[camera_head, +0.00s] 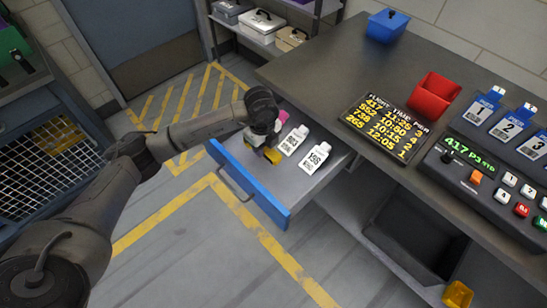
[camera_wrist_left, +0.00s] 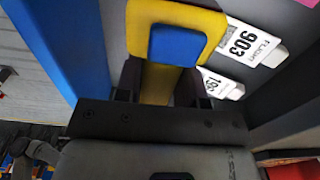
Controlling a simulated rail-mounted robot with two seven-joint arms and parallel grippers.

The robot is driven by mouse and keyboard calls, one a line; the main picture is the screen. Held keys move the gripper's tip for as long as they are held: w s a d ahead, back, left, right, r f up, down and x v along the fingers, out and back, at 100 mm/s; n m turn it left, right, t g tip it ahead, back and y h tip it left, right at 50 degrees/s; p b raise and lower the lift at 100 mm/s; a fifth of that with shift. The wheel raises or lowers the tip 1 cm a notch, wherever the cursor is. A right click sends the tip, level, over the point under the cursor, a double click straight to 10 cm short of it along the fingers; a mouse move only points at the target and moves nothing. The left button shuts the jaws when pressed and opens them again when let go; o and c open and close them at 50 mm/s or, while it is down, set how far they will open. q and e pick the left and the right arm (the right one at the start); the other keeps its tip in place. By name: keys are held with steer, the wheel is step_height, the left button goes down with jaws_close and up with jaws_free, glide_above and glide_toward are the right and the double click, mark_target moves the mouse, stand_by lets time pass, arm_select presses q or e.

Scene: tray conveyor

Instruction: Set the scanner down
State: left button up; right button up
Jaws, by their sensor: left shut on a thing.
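My left gripper (camera_head: 265,137) is over the open drawer (camera_head: 232,173) and shut on the scanner. The scanner (camera_head: 272,156) is yellow, partly hidden by the gripper in the head view. In the left wrist view the scanner (camera_wrist_left: 212,30) shows a yellow head with a blue patch, and its yellow handle sits between the fingers of my left gripper (camera_wrist_left: 158,88). The scanner is inside the drawer's outline, beside the white tags; I cannot tell whether it touches the drawer floor. My right gripper is not in view.
Two white flight tags lie in the drawer, the 903 tag (camera_head: 293,140) and another tag (camera_head: 317,157). The drawer's blue front (camera_head: 247,186) stands up as a wall. A flight board (camera_head: 384,126), a red bin (camera_head: 433,97) and a blue bin (camera_head: 387,26) are on the counter.

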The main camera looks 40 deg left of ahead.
arm_select(q)
steer(key=b, duration=0.1)
glide_above(265, 167)
step_height(265, 167, down, 4)
steer(key=shift+f, duration=0.15)
step_height(265, 167, down, 4)
steer(key=shift+f+b, duration=0.1)
steer(key=shift+b, duration=1.05)
steer(key=shift+f, duration=0.25)
steer(key=shift+f, duration=0.1)
steer(key=o, duration=1)
steer(key=shift+o, duration=0.2)
